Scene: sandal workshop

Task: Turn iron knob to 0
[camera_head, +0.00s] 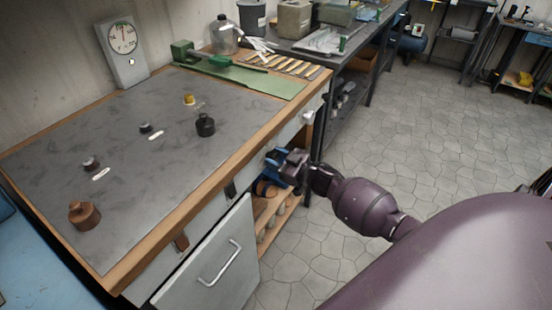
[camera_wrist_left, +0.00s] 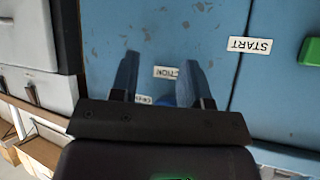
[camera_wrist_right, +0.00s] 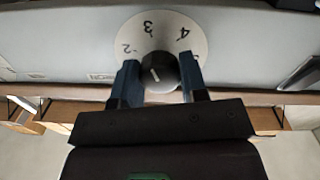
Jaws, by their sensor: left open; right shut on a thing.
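The iron knob (camera_wrist_right: 160,72) is a dark round knob on a white dial plate (camera_wrist_right: 130,36) in the right wrist view. The numbers 2, 3 and 4 show upside down on the plate; other marks are hidden by my fingers. A light line shows on the knob face; its exact reading is unclear. My right gripper (camera_wrist_right: 160,85) is shut on the knob, one blue finger on each side. In the head view this gripper (camera_head: 280,167) is at the bench front, hiding the knob. My left gripper (camera_wrist_left: 162,78) is open and empty before a blue panel (camera_wrist_left: 110,22).
The bench top (camera_head: 100,150) holds small bottles, a gauge (camera_head: 123,50) and a green mat (camera_head: 245,80). An open grey door (camera_head: 205,270) hangs below the front edge. A START label (camera_wrist_left: 249,45) and green button (camera_wrist_left: 309,52) are on the blue panel. The tiled floor is clear.

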